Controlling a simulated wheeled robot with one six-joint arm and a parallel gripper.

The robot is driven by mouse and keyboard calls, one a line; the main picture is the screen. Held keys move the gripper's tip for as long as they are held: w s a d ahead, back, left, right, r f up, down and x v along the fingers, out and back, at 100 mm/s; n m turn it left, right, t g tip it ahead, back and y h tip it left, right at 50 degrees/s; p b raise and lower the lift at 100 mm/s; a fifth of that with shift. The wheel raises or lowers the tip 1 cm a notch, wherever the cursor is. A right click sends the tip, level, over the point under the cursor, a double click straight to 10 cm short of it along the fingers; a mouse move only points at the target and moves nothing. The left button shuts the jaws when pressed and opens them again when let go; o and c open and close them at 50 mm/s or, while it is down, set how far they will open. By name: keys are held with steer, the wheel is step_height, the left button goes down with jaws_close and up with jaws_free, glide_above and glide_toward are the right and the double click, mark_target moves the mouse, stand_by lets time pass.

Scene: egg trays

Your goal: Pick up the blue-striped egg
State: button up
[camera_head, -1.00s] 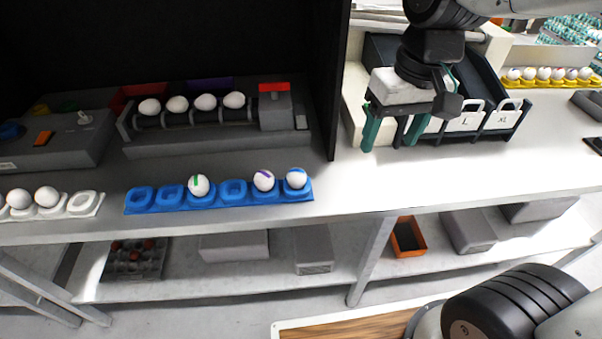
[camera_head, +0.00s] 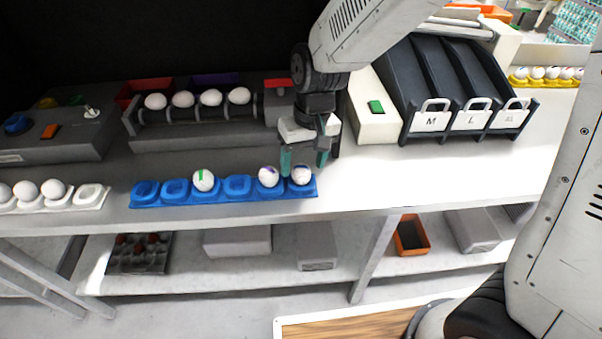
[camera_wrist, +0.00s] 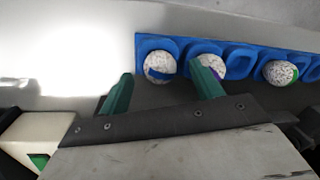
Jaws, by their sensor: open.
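The blue-striped egg (camera_head: 301,174) sits in the right end cup of the blue tray (camera_head: 222,199). In the wrist view the same egg (camera_wrist: 159,66) shows its blue stripe. A purple-striped egg (camera_head: 268,177) sits in the cup to its left, and a green-striped egg (camera_head: 204,180) sits further left. My gripper (camera_head: 304,162) is open and empty, just above and behind the right end of the tray. In the wrist view the blue-striped egg appears just beyond the gap between the two green fingertips (camera_wrist: 163,88). One finger partly covers the purple-striped egg.
A roller rack (camera_head: 200,141) with several white eggs stands behind the tray. A white tray (camera_head: 92,195) with eggs lies at left. Labelled chutes (camera_head: 470,125) stand at right, beside a white box with a green button (camera_head: 376,107). The counter right of the blue tray is clear.

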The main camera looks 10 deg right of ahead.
step_height(320, 180, down, 2)
steer(key=shift+a+f, duration=0.15)
steer(key=c, duration=0.7)
